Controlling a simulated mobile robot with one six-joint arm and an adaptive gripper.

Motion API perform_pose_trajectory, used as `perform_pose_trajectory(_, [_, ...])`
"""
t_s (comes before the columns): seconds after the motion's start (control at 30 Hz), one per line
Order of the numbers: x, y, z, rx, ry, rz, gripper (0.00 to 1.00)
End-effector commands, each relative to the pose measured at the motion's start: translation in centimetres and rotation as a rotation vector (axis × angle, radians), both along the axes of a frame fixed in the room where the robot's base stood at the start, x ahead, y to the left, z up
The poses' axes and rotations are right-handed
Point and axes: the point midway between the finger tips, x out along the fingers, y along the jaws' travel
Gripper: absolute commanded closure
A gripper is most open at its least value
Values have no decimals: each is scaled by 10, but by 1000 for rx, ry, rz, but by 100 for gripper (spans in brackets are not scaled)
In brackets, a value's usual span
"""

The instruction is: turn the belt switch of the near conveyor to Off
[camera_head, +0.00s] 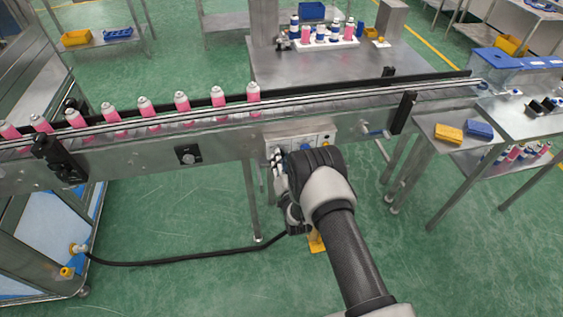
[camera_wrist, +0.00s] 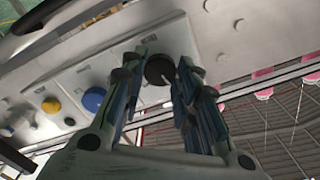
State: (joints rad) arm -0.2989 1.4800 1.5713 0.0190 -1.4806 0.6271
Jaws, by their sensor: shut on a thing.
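The near conveyor (camera_head: 225,142) crosses the picture from left to right, with a control box (camera_head: 322,131) on its front side. My gripper (camera_head: 277,158) is at the left part of this box. In the wrist view my gripper (camera_wrist: 160,82) has one finger on each side of a dark round switch knob (camera_wrist: 158,66) with a pale pointer line, and is shut on it. A blue button (camera_wrist: 94,99) and a yellow button (camera_wrist: 51,105) sit beside it on the panel. In the head view my gripper hides the knob. I cannot read any switch labels.
Pink cans (camera_head: 182,101) with white tops stand along the belt. Another dark knob (camera_head: 188,155) is on the conveyor side, left of the box. A black cable lies on the green floor.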

Motion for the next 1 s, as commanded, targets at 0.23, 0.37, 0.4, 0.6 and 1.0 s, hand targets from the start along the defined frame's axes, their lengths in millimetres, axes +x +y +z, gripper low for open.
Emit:
perform_pose_trajectory(0.23, [0,0,-2,-215,-62,0,95])
perform_pose_trajectory(0.37, [0,0,-2,-321,-92,0,95])
perform_pose_trajectory(0.4, [0,0,-2,-351,-101,0,95])
perform_pose_trajectory(0.6, [0,0,-1,-476,-137,0,95])
perform_pose_trajectory(1.0, [0,0,-1,-590,-169,1,95])
